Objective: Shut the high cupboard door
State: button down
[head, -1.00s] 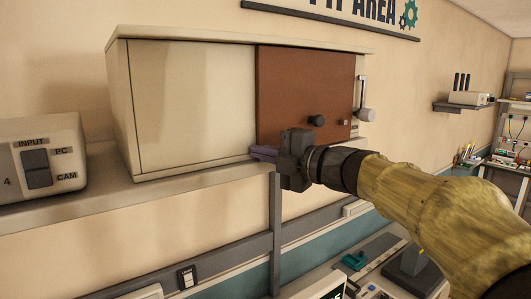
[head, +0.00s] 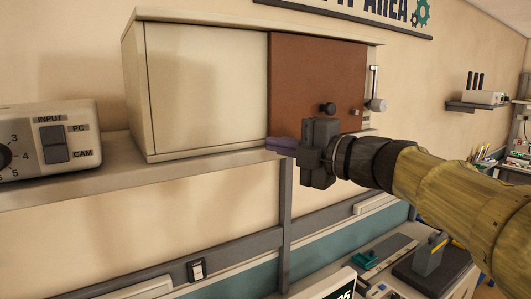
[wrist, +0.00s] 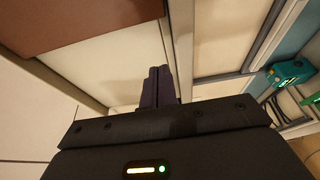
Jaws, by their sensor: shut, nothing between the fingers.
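The high cupboard (head: 205,90) is a cream box on a wall shelf in the head view. A brown door panel (head: 300,80) covers the right part of its front, with a black knob (head: 327,109) low on its right half. I cannot tell how far it stands open. A cream panel fills the left part. My gripper (head: 280,145) is shut and empty, its purple fingers at the brown panel's lower left edge. In the wrist view the fingers (wrist: 157,85) point at a cream surface, with the brown panel (wrist: 75,22) at upper left; contact is unclear.
A cream switch box (head: 50,140) stands on the shelf (head: 90,178) left of the cupboard. A silver handle (head: 376,100) shows at the cupboard's right end. Below is a bench with a teal item (head: 365,259) and a grey stand (head: 430,255).

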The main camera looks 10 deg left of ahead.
jog(key=w+d+f+m+t+h+b, duration=0.4)
jog(key=w+d+f+m+t+h, duration=0.25)
jog(key=d+f+m, duration=0.5)
jog(key=d+f+m+h+b, duration=0.1)
jog(key=d+f+m+h, duration=0.35)
jog(key=f, duration=0.45)
jog(key=d+f+m+h+b, duration=0.1)
jog(key=d+f+m+h, duration=0.25)
jog(key=f+m, duration=0.4)
jog(key=s+d+f+m+g, duration=0.1)
jog(key=s+f+m+g, duration=0.1)
jog(key=s+f, duration=0.4)
jog(key=s+d+f+m+g+h+b, duration=0.1)
jog(key=s+f+g, duration=0.4)
jog(key=f, duration=0.6)
jog(key=s+d+f+m+g+h+b, duration=0.1)
jog(key=s+f+m+g, duration=0.3)
jog(key=s+f, duration=0.5)
jog(key=shift+d+f, duration=0.2)
jog(key=shift+d, duration=0.65)
jog(key=shift+m+g, duration=0.25)
